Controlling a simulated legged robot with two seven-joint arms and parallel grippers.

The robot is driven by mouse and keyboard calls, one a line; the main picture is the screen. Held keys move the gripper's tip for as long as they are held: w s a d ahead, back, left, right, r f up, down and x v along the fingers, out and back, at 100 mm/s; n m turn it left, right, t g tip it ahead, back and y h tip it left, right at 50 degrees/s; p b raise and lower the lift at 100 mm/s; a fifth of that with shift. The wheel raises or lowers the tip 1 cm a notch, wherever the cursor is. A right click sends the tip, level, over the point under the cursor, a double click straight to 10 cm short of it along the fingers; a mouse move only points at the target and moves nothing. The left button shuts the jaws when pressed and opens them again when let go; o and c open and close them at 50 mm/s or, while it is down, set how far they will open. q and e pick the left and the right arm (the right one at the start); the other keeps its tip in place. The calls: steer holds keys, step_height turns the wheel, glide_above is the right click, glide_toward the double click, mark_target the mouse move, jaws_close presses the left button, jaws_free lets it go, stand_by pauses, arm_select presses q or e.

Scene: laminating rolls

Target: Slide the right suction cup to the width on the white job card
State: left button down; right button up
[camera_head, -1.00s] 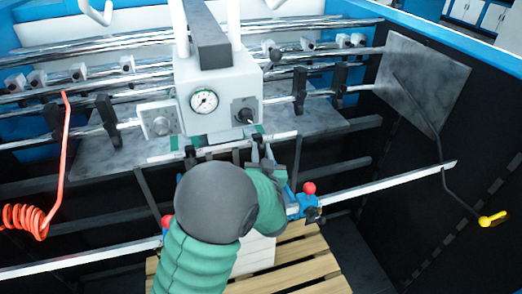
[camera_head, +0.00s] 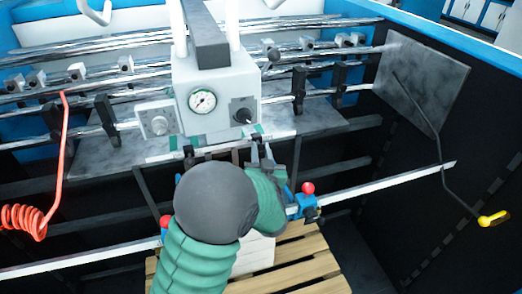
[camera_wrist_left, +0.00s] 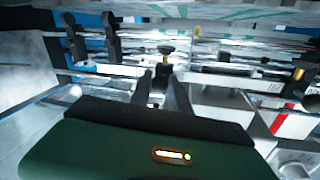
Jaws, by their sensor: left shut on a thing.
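My left gripper (camera_head: 261,151) reaches up below the front of the white control box, its arm covering the lower middle of the head view. In the left wrist view its fingers (camera_wrist_left: 161,84) are closed around a small dark-topped part (camera_wrist_left: 165,52), which looks like the right suction cup; the grip hides most of it. Another small dark holder (camera_head: 189,153), apparently the left cup, hangs at the left of the pale scale bar (camera_head: 218,147). I cannot make out the white job card or its width for certain. My right gripper is not in view.
The white box (camera_head: 215,88) carries a gauge and knobs. Steel rods with dark clamps (camera_head: 299,88) run across behind. A long pale rail (camera_head: 385,182) has blue stops with red knobs (camera_head: 308,188). A wooden pallet (camera_head: 305,262) lies below; a red coiled hose (camera_head: 25,218) hangs left.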

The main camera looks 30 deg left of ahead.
arm_select(q)
steer(key=shift+d, duration=0.1)
steer(key=shift+f, duration=0.15)
steer(key=c, duration=1.4)
jaws_free()
steer(key=shift+d, duration=0.1)
steer(key=shift+o, duration=0.8)
steer(key=shift+d+r, duration=0.2)
steer(key=shift+r, duration=0.05)
steer(key=b+v, duration=1)
steer(key=v, duration=0.6)
steer(key=shift+s+d, duration=0.25)
steer(key=shift+s, duration=0.05)
